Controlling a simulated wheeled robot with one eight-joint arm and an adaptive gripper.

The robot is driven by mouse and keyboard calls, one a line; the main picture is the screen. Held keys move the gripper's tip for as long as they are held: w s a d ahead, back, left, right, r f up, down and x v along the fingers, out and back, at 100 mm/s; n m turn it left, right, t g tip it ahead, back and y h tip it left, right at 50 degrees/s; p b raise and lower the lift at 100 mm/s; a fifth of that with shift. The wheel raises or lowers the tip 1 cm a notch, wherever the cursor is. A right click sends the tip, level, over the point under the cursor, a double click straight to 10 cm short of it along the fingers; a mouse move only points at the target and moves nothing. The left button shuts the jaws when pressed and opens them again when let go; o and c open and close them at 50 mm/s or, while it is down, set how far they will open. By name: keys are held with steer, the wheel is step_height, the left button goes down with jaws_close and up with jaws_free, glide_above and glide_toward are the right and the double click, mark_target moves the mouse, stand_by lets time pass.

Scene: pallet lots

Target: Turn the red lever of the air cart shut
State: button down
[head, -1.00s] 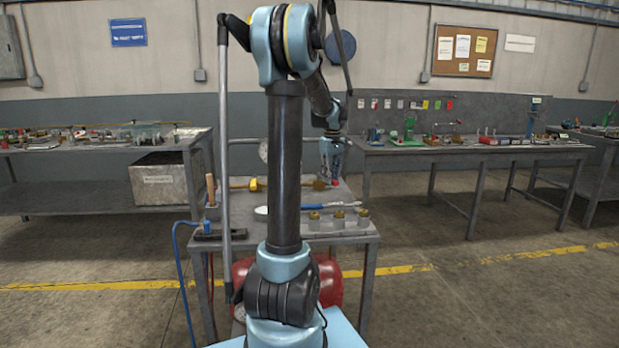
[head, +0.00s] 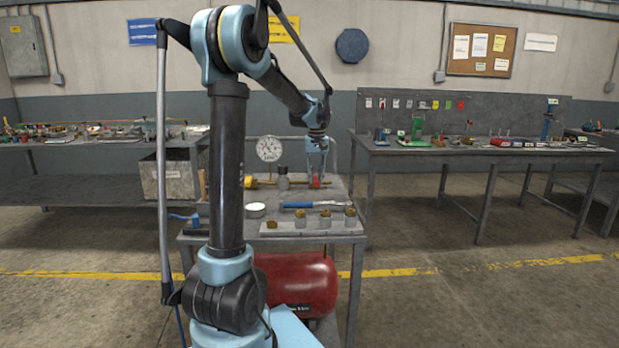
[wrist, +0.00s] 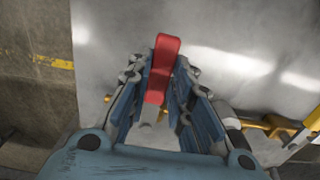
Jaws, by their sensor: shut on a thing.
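The air cart (head: 341,228) stands in front of me in the head view, with a grey top, a round white gauge (head: 269,148) and a red tank (head: 305,283) below. My gripper (head: 317,170) points down over the cart's back right part. It is shut on the red lever (head: 317,183), of which only a small bit shows there. In the wrist view the red lever (wrist: 164,55) lies between the two fingers of my gripper (wrist: 160,72), its far end sticking out past them. The lever's lower end is partly hidden, and a yellow pipe (wrist: 268,123) runs near it.
On the cart top are a blue-handled tool (head: 311,204), a white round lid (head: 255,210) and a grey block (head: 290,229) with several brass-topped pieces. Workbenches stand behind at left (head: 80,190) and right (head: 430,151). The floor to the right is clear.

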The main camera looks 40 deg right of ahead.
mark_target(316, 179)
steer(key=shift+s+a, duration=0.1)
steer(key=shift+a, duration=0.05)
steer(key=c, duration=1.4)
jaws_free()
steer(key=shift+c, duration=0.2)
steer(key=shift+r, duration=0.4)
step_height(316, 179, up, 11)
